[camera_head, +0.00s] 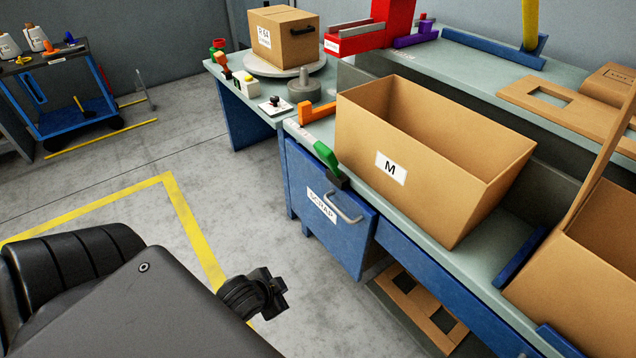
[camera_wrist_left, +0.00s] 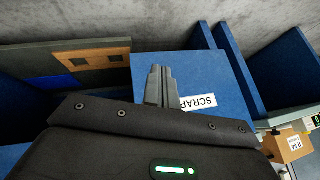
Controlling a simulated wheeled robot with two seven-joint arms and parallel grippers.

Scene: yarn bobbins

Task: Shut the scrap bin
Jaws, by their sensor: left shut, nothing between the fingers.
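The scrap bin (camera_head: 318,232) is a blue front with a white SCRAP label and a grey bar handle (camera_head: 343,206), below the packing bench top. Its front seems to stand out slightly from the bench; how far, I cannot tell. My left gripper (camera_head: 279,292) is shut and empty, in front of and to the lower left of the bin in the head view. In the left wrist view the blue bin front (camera_wrist_left: 222,75) with the upside-down SCRAP label lies beyond the shut fingers (camera_wrist_left: 160,70). Contact between fingers and bin is not clear. My right gripper is out of view.
An open cardboard box marked M (camera_head: 390,168) stands on the bench top (camera_head: 312,140) above the bin. A green-and-black tool (camera_head: 328,163) lies at the bench edge. Flat cardboard (camera_head: 418,310) sits beneath the bench. The floor left of the bin is clear.

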